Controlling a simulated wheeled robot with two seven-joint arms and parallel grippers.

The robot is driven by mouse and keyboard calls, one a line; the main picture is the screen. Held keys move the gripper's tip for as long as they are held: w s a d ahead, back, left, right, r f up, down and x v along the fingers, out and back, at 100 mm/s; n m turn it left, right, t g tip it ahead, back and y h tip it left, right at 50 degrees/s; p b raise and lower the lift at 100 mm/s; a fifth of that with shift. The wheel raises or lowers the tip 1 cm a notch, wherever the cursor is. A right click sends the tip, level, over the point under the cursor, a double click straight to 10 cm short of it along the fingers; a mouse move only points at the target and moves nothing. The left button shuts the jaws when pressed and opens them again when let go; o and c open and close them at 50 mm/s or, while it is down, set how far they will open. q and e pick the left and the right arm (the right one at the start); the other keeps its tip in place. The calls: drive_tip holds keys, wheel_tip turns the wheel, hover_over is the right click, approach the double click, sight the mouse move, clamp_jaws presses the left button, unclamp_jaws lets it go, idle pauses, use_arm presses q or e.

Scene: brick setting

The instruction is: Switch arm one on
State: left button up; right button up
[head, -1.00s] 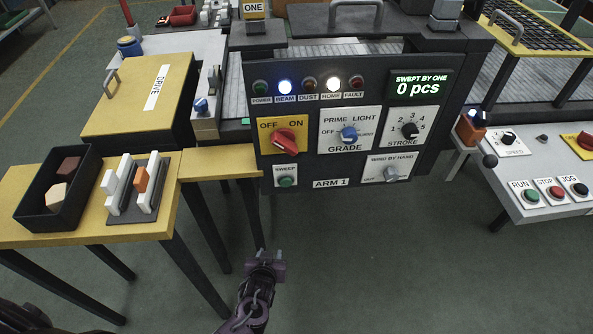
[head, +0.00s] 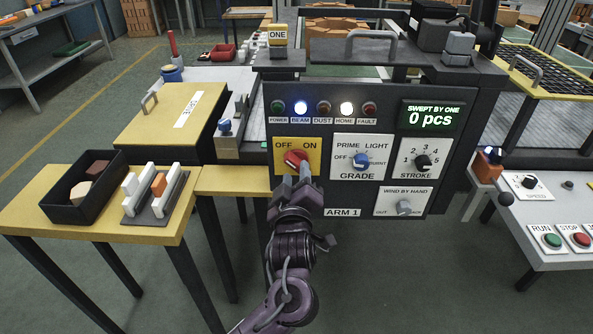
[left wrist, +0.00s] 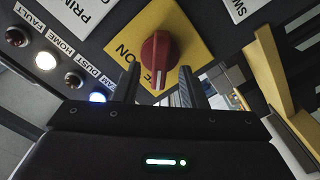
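The red rotary knob (head: 294,158) sits on a yellow OFF/ON plate (head: 313,147) on the ARM 1 panel (head: 268,105). In the left wrist view the knob (left wrist: 158,60) shows a white line pointing toward the OFF lettering, which it partly hides. My left gripper (head: 304,172) is in front of the plate, just below the knob. In the left wrist view my left gripper's two fingers (left wrist: 159,80) are apart, one on each side of the knob's near end. I cannot tell whether they touch it. My right gripper is not in view.
BEAM (head: 300,107) and HOME (head: 347,108) lamps are lit; POWER (head: 277,107) looks dark. GRADE (head: 361,160), STROKE (head: 423,162) and WIND BY HAND (head: 403,207) knobs are to the right. A yellow table (head: 60,222) with a black tray (head: 110,203) stands left. Floor below the panel is open.

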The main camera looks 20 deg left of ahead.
use_arm(q)
drive_tip(key=shift+x, duration=1.05)
drive_tip(key=shift+c, duration=0.2)
clamp_jaws()
